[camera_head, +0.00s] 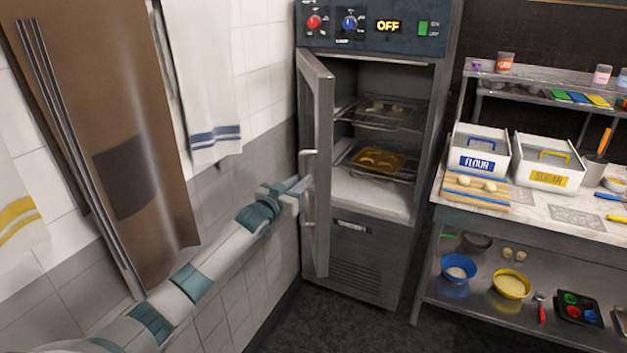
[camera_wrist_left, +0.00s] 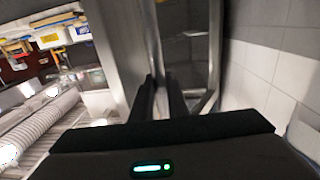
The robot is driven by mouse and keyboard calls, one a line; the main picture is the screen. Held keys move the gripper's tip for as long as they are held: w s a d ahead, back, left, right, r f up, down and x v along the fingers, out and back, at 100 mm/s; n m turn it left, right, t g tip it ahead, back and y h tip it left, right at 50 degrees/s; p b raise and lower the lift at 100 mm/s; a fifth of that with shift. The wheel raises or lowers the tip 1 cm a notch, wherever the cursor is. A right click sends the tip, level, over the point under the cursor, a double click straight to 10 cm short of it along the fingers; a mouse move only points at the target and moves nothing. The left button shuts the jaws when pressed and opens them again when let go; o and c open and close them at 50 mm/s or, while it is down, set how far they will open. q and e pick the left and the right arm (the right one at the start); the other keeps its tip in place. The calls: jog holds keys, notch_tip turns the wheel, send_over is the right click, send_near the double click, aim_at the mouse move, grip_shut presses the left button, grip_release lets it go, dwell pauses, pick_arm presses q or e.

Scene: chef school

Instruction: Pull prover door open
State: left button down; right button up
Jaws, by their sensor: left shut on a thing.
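The prover (camera_head: 365,250) is a tall grey metal cabinet with its control panel on top. Its door (camera_head: 317,110) is hinged on the left and stands wide open, swung out toward the wall. My left gripper (camera_head: 300,187) is shut on the door handle (camera_head: 306,157) on the door's outer face; the grip itself is small and partly hidden in the head view. In the left wrist view the two dark fingers (camera_wrist_left: 161,92) sit close together against the metal door. My right gripper is not in view.
Inside the prover are wire racks and an orange tray (camera_head: 378,160). A brown apron (camera_head: 135,130) and towels (camera_head: 200,80) hang on the tiled wall at left. A steel table (camera_head: 530,225) with flour and sugar bins stands at right. The floor (camera_head: 340,325) in front is clear.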

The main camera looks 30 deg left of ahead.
pick_arm(q)
jog(key=shift+s+a+r, duration=0.15)
jog(key=shift+s+a, duration=0.3)
jog(key=shift+a, duration=0.35)
jog(key=shift+s+a+r, duration=0.15)
jog(key=shift+s+a, duration=0.25)
jog(key=shift+a, duration=0.4)
jog(key=c, duration=1.7)
grip_release()
jog(key=shift+w+f, duration=0.15)
jog(key=shift+f, duration=0.05)
jog(key=shift+s+d, duration=0.15)
jog(key=shift+s, duration=0.05)
jog(key=shift+s+d+b, duration=0.2)
jog(key=shift+s+b, duration=2.35)
jog(key=shift+s, duration=6)
